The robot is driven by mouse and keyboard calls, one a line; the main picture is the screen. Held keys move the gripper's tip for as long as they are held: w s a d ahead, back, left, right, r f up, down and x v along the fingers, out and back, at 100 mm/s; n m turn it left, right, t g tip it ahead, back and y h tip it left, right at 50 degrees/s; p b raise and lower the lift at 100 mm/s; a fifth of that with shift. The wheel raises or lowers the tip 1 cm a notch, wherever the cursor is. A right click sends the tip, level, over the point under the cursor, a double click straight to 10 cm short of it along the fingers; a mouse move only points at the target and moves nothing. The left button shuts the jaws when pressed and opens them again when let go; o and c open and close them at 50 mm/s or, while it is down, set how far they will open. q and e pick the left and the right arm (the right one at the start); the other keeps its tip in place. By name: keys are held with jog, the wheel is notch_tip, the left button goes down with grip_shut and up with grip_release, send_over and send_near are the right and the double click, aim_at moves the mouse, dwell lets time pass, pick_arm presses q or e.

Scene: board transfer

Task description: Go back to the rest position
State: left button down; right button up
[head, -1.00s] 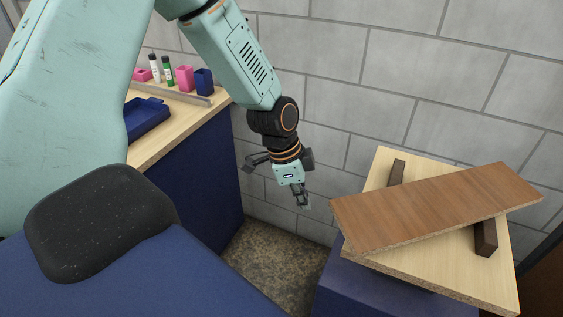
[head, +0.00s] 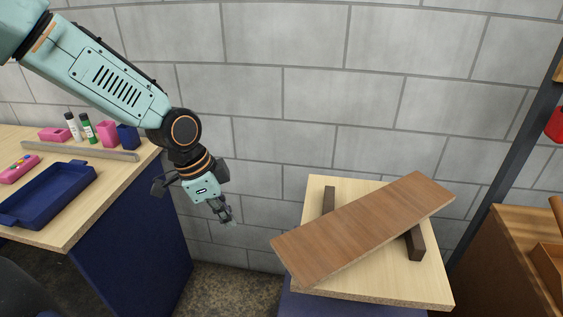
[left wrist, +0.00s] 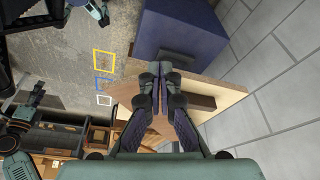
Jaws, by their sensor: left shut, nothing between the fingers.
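My left gripper (head: 229,216) hangs in the gap between the two tables in the head view, apart from everything around it. It is shut and empty; in the left wrist view its fingertips (left wrist: 161,68) meet. A brown wooden board (head: 362,228) lies slantwise across two dark wooden bars (head: 415,243) on the pale top of the right-hand table (head: 430,290). In the left wrist view this table's pale top (left wrist: 222,92) shows behind the fingers. My right gripper does not show in the head view.
The left-hand table (head: 110,160) bears a blue tray (head: 52,192), a metal rail (head: 80,151), pink and blue holders, and two small bottles. A grey block wall (head: 290,110) stands behind. A wooden cabinet (head: 510,270) is at the right. Floor markings (left wrist: 104,61) show in the left wrist view.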

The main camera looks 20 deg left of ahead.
pick_arm(q)
jog(key=s+d+f+n+b, duration=0.2)
jog(key=s+d+f+b, duration=0.15)
jog(key=f, duration=0.45)
jog(key=s+d+f+n+g+b, duration=0.1)
jog(key=s+d+f+n+b, duration=0.1)
jog(key=s+f, duration=0.35)
jog(key=s+d+f+n+b, duration=0.2)
jog(key=f+b, duration=0.1)
jog(key=f, duration=0.6)
jog(key=s+f+n+g+y+b, duration=0.1)
jog(key=s+f+n+b, duration=0.4)
jog(key=s+f, duration=0.8)
jog(key=shift+s+f+n+y+b, duration=0.2)
jog(key=shift+s+n+y+b, duration=0.15)
jog(key=shift+y+b, duration=0.55)
jog(key=shift+s, duration=0.1)
